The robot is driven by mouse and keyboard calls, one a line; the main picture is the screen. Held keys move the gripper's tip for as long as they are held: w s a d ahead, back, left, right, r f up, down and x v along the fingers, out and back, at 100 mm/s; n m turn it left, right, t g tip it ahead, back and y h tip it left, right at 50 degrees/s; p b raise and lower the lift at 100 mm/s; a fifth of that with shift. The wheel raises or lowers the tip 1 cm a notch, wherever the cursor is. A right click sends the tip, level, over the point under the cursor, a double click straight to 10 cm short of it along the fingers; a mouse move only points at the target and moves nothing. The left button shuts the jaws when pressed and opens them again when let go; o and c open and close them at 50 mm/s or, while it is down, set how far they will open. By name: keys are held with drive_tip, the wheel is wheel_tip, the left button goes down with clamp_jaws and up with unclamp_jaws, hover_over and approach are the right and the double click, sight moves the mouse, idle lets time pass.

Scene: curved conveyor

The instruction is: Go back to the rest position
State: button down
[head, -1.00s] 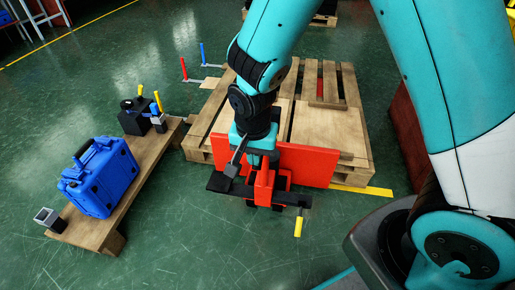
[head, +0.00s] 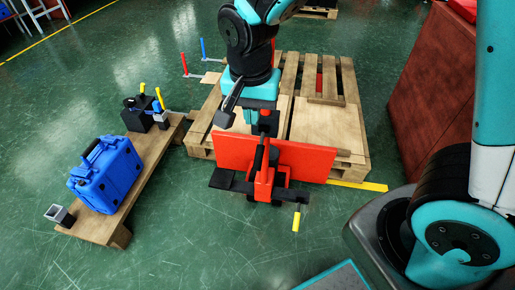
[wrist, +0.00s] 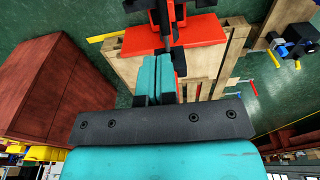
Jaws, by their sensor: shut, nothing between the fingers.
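My gripper (head: 263,128) hangs pointing down in the head view, above and behind a red clamp-like fixture (head: 264,188). In the wrist view its two teal fingers (wrist: 156,62) lie side by side, shut and empty. I cannot tell the exact gap between fingertips and fixture. In the wrist view the red panel (wrist: 195,33) lies beyond the fingers.
A wooden pallet (head: 202,136) stands behind the panel. A plank stand (head: 150,185) at left carries a blue case (head: 106,175) and a black device (head: 140,115). A reddish-brown box (head: 430,90) stands at right. Green floor between stand and fixture is clear.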

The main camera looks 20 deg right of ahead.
drive_tip(key=shift+a+r, duration=0.1)
drive_tip(key=shift+r, duration=0.7)
drive_tip(key=shift+s, duration=0.1)
drive_tip(key=s+a+r+n+y, duration=0.2)
drive_tip(key=s+r+n+y, duration=0.45)
drive_tip(key=s+n, duration=0.8)
wheel_tip(320, 180, up, 25)
drive_tip(key=g+h+p, duration=0.1)
drive_tip(key=p, duration=2.2)
drive_tip(key=shift+s, duration=0.25)
drive_tip(key=shift+h, duration=0.25)
